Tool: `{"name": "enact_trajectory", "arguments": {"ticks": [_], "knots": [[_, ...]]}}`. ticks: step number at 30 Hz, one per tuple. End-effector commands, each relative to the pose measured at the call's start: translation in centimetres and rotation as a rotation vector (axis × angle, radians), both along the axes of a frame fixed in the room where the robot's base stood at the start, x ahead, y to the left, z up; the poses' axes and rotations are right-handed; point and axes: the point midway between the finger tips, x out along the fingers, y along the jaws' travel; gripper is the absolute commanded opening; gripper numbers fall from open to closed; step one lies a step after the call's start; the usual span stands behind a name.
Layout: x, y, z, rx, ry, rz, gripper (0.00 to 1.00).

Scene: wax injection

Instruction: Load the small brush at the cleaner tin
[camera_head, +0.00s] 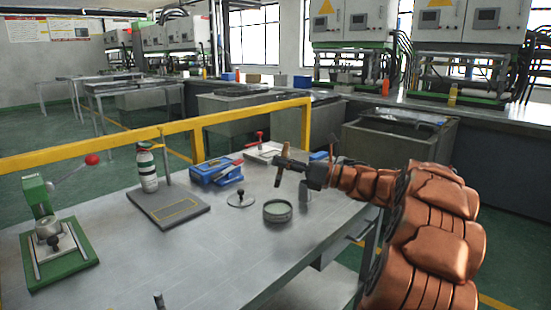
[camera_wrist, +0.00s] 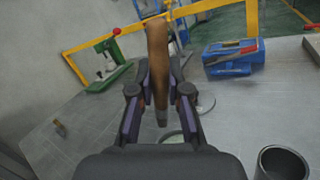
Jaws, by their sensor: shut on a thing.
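My gripper (camera_head: 296,166) is shut on the small brush (camera_head: 282,165), above the right part of the metal table. In the wrist view, the brush's wooden handle (camera_wrist: 157,62) stands up between the fingers (camera_wrist: 159,88), and its narrow lower end points down.
A lid-like disc with a knob (camera_head: 240,199) lies left of the tin. A blue box (camera_head: 215,172) stands behind it. A grey plate (camera_head: 168,212), a spray bottle (camera_head: 147,169) and a green press (camera_head: 55,245) are further left. A dark cup (camera_wrist: 283,165) is at right in the wrist view.

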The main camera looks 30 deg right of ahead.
Motion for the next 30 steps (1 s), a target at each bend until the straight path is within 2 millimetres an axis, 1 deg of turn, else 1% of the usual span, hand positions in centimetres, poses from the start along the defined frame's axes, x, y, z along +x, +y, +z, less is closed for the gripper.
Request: {"name": "enact_trajectory", "arguments": {"ticks": [18, 24, 30], "knots": [[0.1, 0.1, -4.7, 0.0, -0.001, 0.002, 0.0], [0.1, 0.1, -5.6, 0.0, 0.0, 0.002, 0.0], [0.1, 0.1, -5.7, -0.001, -0.001, 0.002, 0.0]]}}
